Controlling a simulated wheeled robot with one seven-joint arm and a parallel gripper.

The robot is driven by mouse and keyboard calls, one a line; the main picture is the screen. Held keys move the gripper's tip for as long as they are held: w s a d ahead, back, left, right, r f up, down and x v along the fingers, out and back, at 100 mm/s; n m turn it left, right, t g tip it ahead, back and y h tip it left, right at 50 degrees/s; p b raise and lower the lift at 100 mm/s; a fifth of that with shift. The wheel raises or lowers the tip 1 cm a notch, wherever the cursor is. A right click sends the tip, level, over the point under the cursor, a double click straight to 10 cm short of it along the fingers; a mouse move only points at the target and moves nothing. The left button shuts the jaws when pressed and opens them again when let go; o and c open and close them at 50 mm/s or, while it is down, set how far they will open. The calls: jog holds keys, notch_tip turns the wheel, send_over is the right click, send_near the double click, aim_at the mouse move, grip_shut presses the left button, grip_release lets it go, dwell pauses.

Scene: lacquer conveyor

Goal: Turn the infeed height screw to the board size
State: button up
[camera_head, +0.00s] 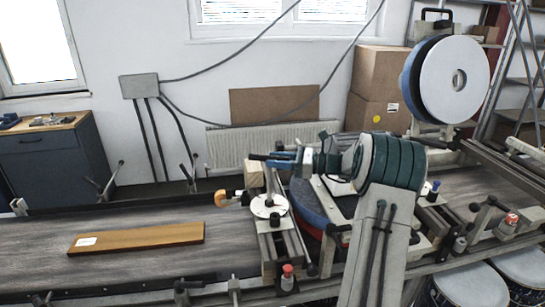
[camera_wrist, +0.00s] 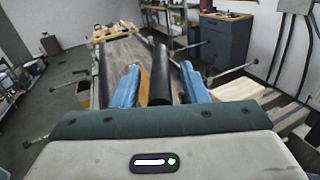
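The infeed height screw seems to be the upright spindle with a white round dial (camera_head: 262,211) and an orange-brown crank knob (camera_head: 222,200) on its left, at the near end of the machine head. A brown board (camera_head: 135,238) lies flat on the conveyor to its left. My gripper (camera_head: 266,160) is above the dial, pointing left, and looks apart from the knob. In the wrist view its blue fingers (camera_wrist: 158,76) stand apart. A black cylinder (camera_wrist: 160,76) and an orange-brown strip (camera_wrist: 146,98) show between them; I cannot tell whether they are within reach. The dial's marks are unreadable.
The dark conveyor belt (camera_head: 40,240) runs left, clear around the board. A wooden block (camera_head: 253,174) stands just behind the screw. A red-capped post (camera_head: 287,278) rises from the front rail. A large white-faced reel (camera_head: 455,80) stands at the back right.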

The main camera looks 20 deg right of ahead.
jog(key=shift+x, duration=0.75)
grip_shut()
jog(key=m+t+h+b, duration=0.1)
jog(key=m+t+h, duration=0.1)
jog(key=t, duration=0.1)
jog(key=shift+s+f, duration=0.1)
jog(key=shift+s, duration=0.05)
jog(key=shift+a+m+t+h+b, duration=0.1)
jog(key=shift+m+t+h+b, duration=0.55)
jog(key=shift+m+t+h, duration=0.35)
